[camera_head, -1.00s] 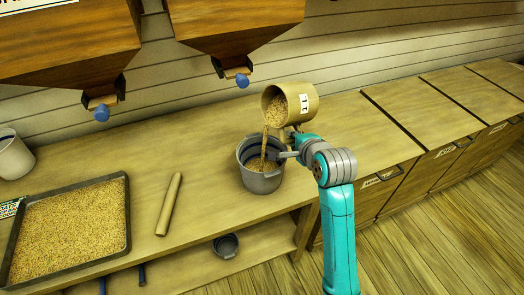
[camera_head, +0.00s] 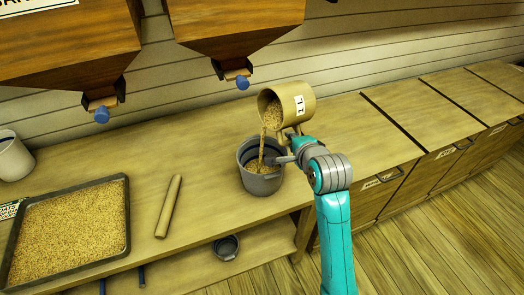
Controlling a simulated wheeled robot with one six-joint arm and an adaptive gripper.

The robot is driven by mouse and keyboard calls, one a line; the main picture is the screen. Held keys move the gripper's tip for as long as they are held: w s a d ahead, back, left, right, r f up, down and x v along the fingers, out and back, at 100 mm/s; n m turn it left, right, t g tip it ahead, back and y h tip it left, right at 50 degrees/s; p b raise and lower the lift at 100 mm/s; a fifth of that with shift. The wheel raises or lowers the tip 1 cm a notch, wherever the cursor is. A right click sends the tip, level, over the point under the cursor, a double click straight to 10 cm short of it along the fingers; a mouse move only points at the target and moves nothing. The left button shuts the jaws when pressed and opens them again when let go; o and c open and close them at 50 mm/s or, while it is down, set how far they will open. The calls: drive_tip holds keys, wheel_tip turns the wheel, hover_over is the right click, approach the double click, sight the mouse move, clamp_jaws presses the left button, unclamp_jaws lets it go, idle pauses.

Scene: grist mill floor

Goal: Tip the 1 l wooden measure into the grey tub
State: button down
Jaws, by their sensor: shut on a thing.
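The 1 l wooden measure (camera_head: 297,101) is tilted with its mouth to the left and down, and its "1L" label shows on its side. Grain (camera_head: 263,145) pours from its lip in a stream into the grey tub (camera_head: 262,184). The tub stands upright on the bench near its front edge, with grain inside. My gripper (camera_head: 288,145) is shut on the measure, below its body and at the right of the tub's rim; the fingertips are partly hidden.
A dark tray of grain (camera_head: 127,215) lies at the left, with a wooden roller (camera_head: 168,206) beside it. A pale bucket (camera_head: 13,156) stands at the far left. Wooden hoppers with blue knobs (camera_head: 243,83) hang above. A small dark pot (camera_head: 227,246) sits on the lower shelf.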

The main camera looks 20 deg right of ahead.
drive_tip(key=shift+d+f+n+t+h+b, duration=0.2)
drive_tip(key=shift+n+t+h+b, duration=0.15)
drive_tip(key=shift+b, duration=1.05)
idle(0.7)
